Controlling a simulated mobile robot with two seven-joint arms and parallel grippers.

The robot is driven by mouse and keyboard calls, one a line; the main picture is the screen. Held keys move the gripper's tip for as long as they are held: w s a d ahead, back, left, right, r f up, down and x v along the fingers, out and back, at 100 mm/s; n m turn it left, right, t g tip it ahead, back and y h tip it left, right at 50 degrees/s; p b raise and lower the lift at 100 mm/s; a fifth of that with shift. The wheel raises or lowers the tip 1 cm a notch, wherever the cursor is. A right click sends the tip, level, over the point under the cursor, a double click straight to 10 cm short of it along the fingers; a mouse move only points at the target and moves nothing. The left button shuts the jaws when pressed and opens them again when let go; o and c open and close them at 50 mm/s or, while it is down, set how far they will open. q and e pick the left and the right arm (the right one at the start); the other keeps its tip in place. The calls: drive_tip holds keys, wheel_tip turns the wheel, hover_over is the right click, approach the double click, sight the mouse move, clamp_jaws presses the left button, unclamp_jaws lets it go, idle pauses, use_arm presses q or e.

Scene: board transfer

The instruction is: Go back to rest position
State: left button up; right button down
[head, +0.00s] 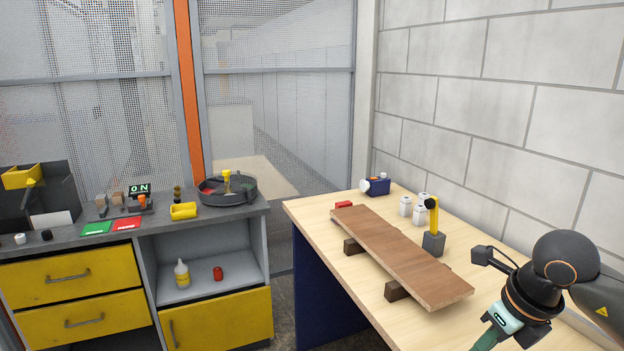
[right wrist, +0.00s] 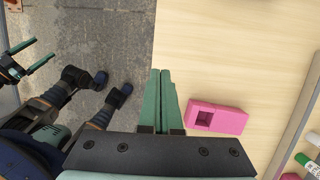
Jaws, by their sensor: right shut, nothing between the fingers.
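My right gripper (right wrist: 160,74) is shut and empty, its green fingers together above the edge of the light wooden table in the right wrist view. In the head view my right arm is at the lower right, with only part of the green gripper showing at the bottom edge. My left gripper (right wrist: 32,56) shows at the upper left of the right wrist view, its green fingers apart with nothing between them, over the floor. The brown board (head: 400,255) lies across two dark wooden blocks on the table, apart from my right arm.
On the table (head: 300,212) stand a yellow-topped tool on a grey block (head: 433,243), white containers (head: 405,206) and a blue device (head: 376,187). A pink block (right wrist: 218,118) lies right of my right gripper. A grey workbench (head: 225,211) stands at left.

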drive_tip(key=s+a+f+g+y, duration=0.1)
drive_tip(key=s+a+g+y, duration=0.15)
drive_tip(key=a+y, duration=0.4)
drive_tip(key=s+a+f+g+y, duration=0.1)
drive_tip(key=s+a+f+y, duration=0.15)
drive_tip(key=a, duration=0.75)
drive_tip(key=a+r+m+t+y+p, duration=0.1)
drive_tip(key=a+r+m+t+y, duration=0.3)
drive_tip(key=a+r+m+y, duration=0.3)
drive_tip(key=w+d+f+m+t+h+p, duration=0.1)
drive_tip(key=w+d+f+m+t+h, duration=0.1)
drive_tip(key=d+f+m+t+h, duration=0.6)
drive_tip(key=w+d+f+m+t, duration=0.1)
drive_tip(key=w+f+m+t, duration=0.15)
drive_tip(key=m+t, duration=0.7)
drive_tip(key=s+d+f+m+g+h, duration=0.2)
drive_tip(key=s+f+m+g, duration=0.4)
drive_tip(key=f, duration=0.5)
drive_tip(key=s+d+f+m+g+h, duration=0.3)
drive_tip(key=s+f+m+g+h, duration=0.2)
drive_tip(key=s+f+m, duration=0.3)
wheel_tip(320, 180, down, 4)
drive_tip(key=shift+s+d+f+g+p, duration=0.2)
drive_tip(key=shift+s+g+p, duration=0.3)
drive_tip(key=shift+s, duration=0.55)
